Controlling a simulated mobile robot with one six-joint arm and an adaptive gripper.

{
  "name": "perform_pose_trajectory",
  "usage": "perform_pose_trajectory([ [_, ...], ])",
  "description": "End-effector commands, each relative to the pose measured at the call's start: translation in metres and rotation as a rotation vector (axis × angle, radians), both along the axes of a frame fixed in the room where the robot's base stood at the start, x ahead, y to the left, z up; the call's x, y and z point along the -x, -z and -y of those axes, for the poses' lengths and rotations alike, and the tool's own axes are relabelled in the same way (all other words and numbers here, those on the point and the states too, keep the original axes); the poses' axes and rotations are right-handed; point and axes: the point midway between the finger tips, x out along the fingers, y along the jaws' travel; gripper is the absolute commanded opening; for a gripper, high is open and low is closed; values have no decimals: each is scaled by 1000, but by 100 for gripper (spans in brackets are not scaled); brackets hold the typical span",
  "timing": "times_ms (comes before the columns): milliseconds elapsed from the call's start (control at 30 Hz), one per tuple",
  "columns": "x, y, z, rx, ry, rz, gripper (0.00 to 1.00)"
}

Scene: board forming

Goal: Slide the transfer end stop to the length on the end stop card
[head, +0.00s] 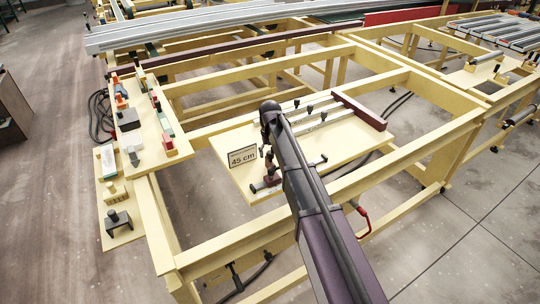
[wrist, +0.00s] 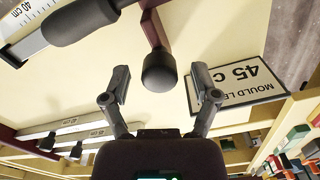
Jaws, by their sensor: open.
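In the head view the card (head: 243,158) reads "45 cm" and stands at the left edge of the pale board. My gripper (wrist: 160,72) is open. A dark round knob (wrist: 159,74) on a maroon bar (wrist: 153,28) shows between its fingers, with no visible contact; this looks like the end stop's handle. A scale rail (wrist: 27,20) marked 40 cm is at top left.
A maroon cross bar (head: 358,110) closes the far right end of the rails (head: 318,122). A shelf (head: 150,150) with several small coloured parts lies at left. A dark cylinder (wrist: 85,20) lies over the scale. Wooden frame beams (head: 300,210) surround the board.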

Motion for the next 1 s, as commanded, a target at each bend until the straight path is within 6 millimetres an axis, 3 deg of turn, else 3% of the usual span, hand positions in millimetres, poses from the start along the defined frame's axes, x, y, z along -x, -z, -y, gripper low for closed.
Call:
perform_pose_trajectory([
  [267,0,0,0,0,1,0,78],
  [533,0,0,1,0,1,0,0],
  [1000,-7,0,-2,0,-19,1,0],
])
